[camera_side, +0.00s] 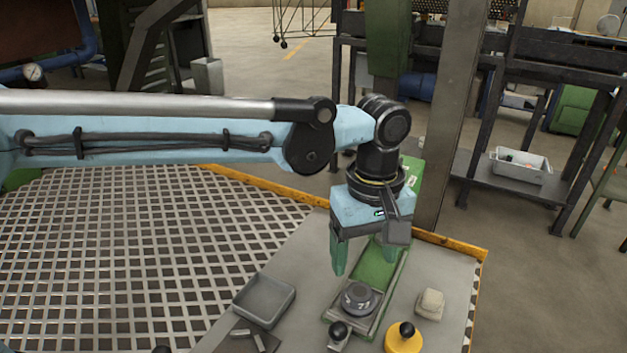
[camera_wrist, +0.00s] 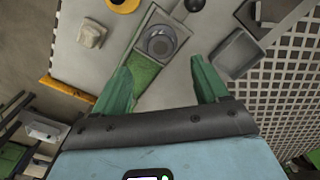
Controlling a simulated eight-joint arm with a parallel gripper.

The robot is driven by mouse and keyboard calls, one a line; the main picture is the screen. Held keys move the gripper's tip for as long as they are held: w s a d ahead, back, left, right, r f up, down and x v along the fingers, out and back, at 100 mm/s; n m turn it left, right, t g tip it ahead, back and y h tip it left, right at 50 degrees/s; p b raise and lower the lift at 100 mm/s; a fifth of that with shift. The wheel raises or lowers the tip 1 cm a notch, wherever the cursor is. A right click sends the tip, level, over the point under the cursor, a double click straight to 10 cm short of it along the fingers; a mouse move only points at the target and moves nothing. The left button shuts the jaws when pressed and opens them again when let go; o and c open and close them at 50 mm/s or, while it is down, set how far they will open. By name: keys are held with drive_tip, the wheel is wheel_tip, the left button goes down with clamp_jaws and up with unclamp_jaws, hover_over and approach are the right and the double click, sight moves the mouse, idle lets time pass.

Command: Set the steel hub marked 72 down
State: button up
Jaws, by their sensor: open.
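The steel hub (camera_side: 358,299) is a dark grey round piece with a pale number on top that looks like 72, though the last digit is hard to read. It sits at the near end of a long shallow tray with a green bed (camera_side: 378,267). In the wrist view the hub (camera_wrist: 160,43) lies beyond the fingertips, roughly between their lines. My gripper (camera_side: 364,262) points down with its green fingers apart, behind and above the hub. In the wrist view my gripper (camera_wrist: 163,76) is open and empty, and neither finger touches the hub.
A grey bin (camera_side: 264,301) stands left of the tray. A beige block (camera_side: 430,304) and a yellow piece with a black knob (camera_side: 403,339) stand to the right. A black ball knob (camera_side: 338,330) rises at the tray's near end. Bare table lies between bin and tray.

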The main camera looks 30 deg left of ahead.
sight(359, 291)
drive_tip(key=shift+f, duration=4)
drive_tip(key=shift+c, duration=0.3)
drive_tip(key=c, duration=1.2)
drive_tip(key=shift+r, duration=0.1)
